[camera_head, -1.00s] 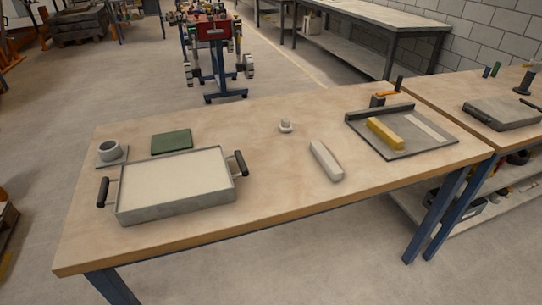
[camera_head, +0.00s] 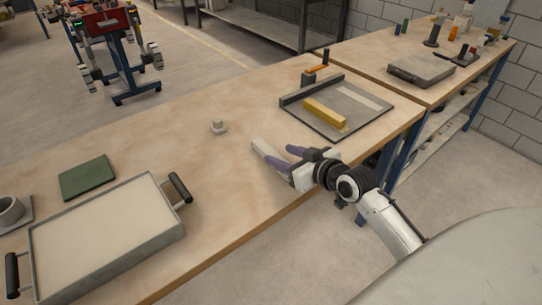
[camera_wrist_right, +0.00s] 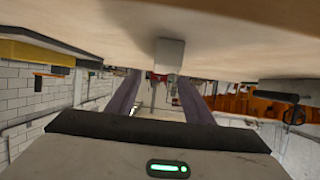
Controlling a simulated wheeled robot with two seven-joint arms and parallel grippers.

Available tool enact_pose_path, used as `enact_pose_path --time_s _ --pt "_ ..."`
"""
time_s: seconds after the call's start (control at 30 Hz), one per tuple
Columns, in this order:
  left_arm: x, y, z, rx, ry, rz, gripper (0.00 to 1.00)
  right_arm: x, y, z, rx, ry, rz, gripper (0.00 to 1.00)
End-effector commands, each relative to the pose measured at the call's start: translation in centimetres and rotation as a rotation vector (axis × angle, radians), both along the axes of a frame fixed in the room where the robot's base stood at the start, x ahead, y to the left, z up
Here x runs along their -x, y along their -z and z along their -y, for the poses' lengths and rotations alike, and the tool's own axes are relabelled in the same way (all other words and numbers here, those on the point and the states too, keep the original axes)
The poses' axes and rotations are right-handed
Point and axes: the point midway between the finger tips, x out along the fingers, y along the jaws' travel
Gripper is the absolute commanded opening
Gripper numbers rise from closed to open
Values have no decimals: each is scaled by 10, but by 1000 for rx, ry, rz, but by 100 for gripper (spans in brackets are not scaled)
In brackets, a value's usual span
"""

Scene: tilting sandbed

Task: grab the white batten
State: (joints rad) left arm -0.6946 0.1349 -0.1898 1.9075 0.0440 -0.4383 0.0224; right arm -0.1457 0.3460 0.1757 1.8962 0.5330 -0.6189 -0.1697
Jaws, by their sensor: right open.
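The white batten (camera_head: 262,148) is a short pale block lying on the wooden table, right of the middle in the head view. Its near part is hidden behind my right gripper. My right gripper (camera_head: 279,154) is open, with two purple fingers reaching over the batten from the right. In the upside-down right wrist view, the batten's end (camera_wrist_right: 169,55) shows between the lines of the two fingers, near the fingertips (camera_wrist_right: 159,78). I cannot tell whether the fingers touch it. My left gripper is not in view.
A grey tray (camera_head: 335,128) with a yellow block (camera_head: 325,112) and a white strip (camera_head: 366,95) lies behind the gripper. A sand-filled pan (camera_head: 176,238) with black handles and a green pad (camera_head: 87,177) are at left.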

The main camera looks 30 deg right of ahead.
Motion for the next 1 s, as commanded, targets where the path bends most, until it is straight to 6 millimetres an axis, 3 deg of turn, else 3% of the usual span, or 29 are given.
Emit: enact_pose_path --time_s 0.4,0.7,0.73,1.0 --pt "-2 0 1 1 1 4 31 -45 23 -6 -2 0 0 47" --pt "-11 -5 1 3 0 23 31 -50 26 -6 0 -1 -1 47" --pt "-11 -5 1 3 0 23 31 -50 25 -6 0 -1 -1 45" --pt "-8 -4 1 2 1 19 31 -50 25 -6 0 -1 -1 1"
